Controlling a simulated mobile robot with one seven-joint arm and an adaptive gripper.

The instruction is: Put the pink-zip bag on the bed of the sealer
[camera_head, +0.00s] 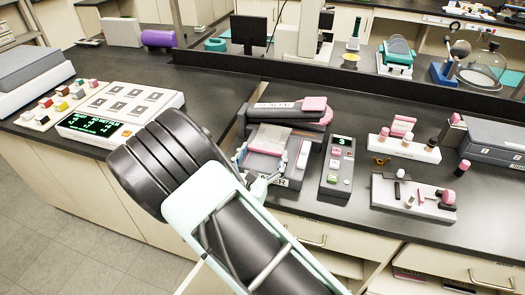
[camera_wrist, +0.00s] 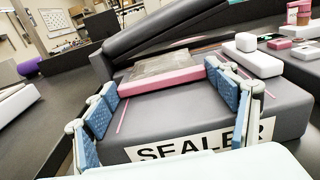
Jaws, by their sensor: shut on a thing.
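The pink-zip bag has a clear, flat body (camera_wrist: 170,64) and a thick pink zip edge (camera_wrist: 165,80) towards me; it also shows in the head view (camera_head: 266,147). My gripper (camera_wrist: 158,82) has its blue-padded fingers at the two ends of the pink zip, holding the bag across its width. My gripper also shows in the head view (camera_head: 272,152). The bag is over the bed of the grey sealer (camera_wrist: 190,110), below its tilted-up lid (camera_wrist: 165,35). Whether its underside touches the bed I cannot tell. The sealer also shows in the head view (camera_head: 285,181).
A grey control box (camera_head: 335,185) with a green display stands just right of the sealer. White racks with pink-and-white pieces (camera_head: 405,148) are further right. A white panel unit (camera_head: 150,98) is to the left. A raised dark ledge (camera_head: 350,80) runs behind.

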